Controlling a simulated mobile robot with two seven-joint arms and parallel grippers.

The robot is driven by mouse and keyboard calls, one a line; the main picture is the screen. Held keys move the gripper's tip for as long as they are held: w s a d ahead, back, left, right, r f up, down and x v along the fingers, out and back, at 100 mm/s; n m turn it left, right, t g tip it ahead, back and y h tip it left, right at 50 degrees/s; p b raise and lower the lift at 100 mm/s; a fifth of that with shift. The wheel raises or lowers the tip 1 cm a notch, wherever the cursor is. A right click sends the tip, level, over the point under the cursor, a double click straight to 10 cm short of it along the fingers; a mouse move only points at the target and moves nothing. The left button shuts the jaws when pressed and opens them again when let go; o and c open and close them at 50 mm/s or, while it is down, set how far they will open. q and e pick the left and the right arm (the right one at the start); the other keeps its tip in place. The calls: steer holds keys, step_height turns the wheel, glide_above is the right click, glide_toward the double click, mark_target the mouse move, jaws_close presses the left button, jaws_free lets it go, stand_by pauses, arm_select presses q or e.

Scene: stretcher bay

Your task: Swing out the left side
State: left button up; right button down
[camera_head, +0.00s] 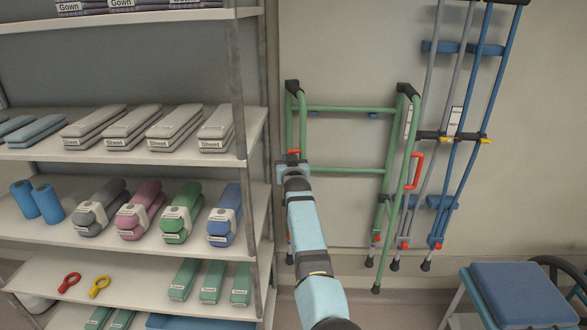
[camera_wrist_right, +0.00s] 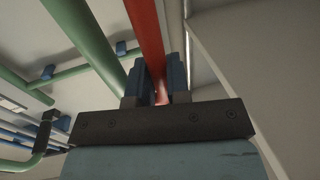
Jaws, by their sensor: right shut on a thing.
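My right gripper (camera_head: 293,165) is at the left side, at mid-height. In the right wrist view my right gripper (camera_wrist_right: 157,92) is shut on a red handle (camera_wrist_right: 147,35), with a green tube (camera_wrist_right: 88,40) beside it. My arm hides the lower part of the left side. My left gripper is not in view.
A shelf unit (camera_head: 240,90) with packs and rolls stands close to the left of the frame. Crutches (camera_head: 465,120) hang on the wall to the right. A blue-seated chair (camera_head: 515,290) is at the lower right. Floor shows between the frame and the chair.

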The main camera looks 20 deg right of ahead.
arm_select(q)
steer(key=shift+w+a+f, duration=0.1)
arm_select(e)
steer(key=shift+a, duration=0.15)
stand_by(0.3)
steer(key=c, duration=1.1)
jaws_free()
